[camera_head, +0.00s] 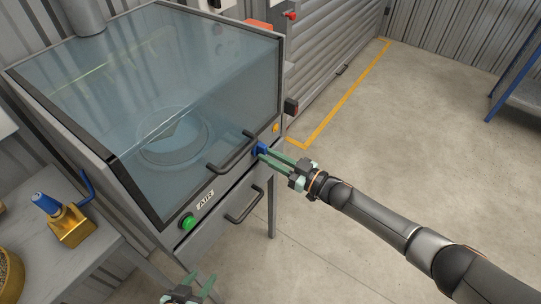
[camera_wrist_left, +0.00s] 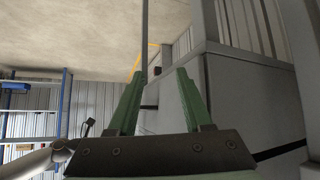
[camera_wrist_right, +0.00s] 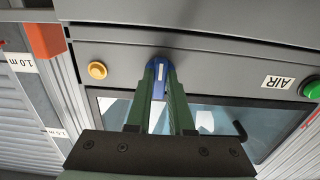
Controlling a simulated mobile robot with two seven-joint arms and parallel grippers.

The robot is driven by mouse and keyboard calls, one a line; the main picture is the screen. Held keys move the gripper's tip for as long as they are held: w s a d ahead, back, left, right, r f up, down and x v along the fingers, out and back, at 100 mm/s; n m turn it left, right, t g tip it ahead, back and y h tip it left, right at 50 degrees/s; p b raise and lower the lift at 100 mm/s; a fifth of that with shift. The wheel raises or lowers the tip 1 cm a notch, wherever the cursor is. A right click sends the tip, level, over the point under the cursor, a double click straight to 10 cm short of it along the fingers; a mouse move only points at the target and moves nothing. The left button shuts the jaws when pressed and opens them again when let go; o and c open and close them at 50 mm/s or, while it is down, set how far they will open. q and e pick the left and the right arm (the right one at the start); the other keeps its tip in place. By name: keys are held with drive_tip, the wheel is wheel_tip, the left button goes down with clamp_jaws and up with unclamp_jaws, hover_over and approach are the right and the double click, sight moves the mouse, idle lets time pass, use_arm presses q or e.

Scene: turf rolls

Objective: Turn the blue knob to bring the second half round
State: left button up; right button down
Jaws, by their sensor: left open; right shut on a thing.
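The blue knob (camera_head: 260,149) is on the front panel of the glass-topped cabinet (camera_head: 150,205), near its right end. My right gripper (camera_head: 265,153) is shut on it. In the right wrist view the fingers (camera_wrist_right: 160,85) lie on both sides of the blue knob (camera_wrist_right: 158,68), and its white mark lies along the fingers. Through the glass a round turntable (camera_head: 172,150) shows, with a blurred shape on it that I cannot make out. My left gripper (camera_head: 200,285) is open and empty, low in front of the cabinet; its spread fingers show in the left wrist view (camera_wrist_left: 155,100).
A green button (camera_head: 187,222) and a yellow button (camera_head: 276,128) are on the same panel. Two dark handles (camera_head: 232,153) stick out nearby. A side table at left carries a brass-coloured block with a blue top (camera_head: 68,222). The floor at right is clear.

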idle(0.4)
drive_tip(key=c, duration=0.8)
unclamp_jaws()
drive_tip(key=v, duration=1.2)
drive_tip(key=shift+s+d+p, duration=0.15)
drive_tip(key=shift+d+p, duration=0.1)
drive_tip(key=shift+p, duration=0.1)
drive_tip(key=shift+a, duration=0.1)
drive_tip(key=s+a+f+m+t+h+p, duration=0.2)
drive_tip(key=s+a+f+m+h, duration=0.1)
drive_tip(key=s+m+h, duration=0.25)
drive_tip(key=s+d+f+m+g+h, duration=0.1)
drive_tip(key=s+d+f+h, duration=0.1)
drive_tip(key=s, duration=0.3)
drive_tip(key=s+d+f+m+g+h+p, duration=0.1)
drive_tip(key=s+d+f+h, duration=0.1)
drive_tip(key=s+d, duration=0.2)
drive_tip(key=s+d+f+m+g+h, duration=0.1)
drive_tip(key=s+d+f+h, duration=0.1)
drive_tip(key=s, duration=0.3)
drive_tip(key=shift+s+d+f+h, duration=0.3)
drive_tip(key=shift+d+f+h, duration=0.15)
drive_tip(key=shift+d, duration=0.15)
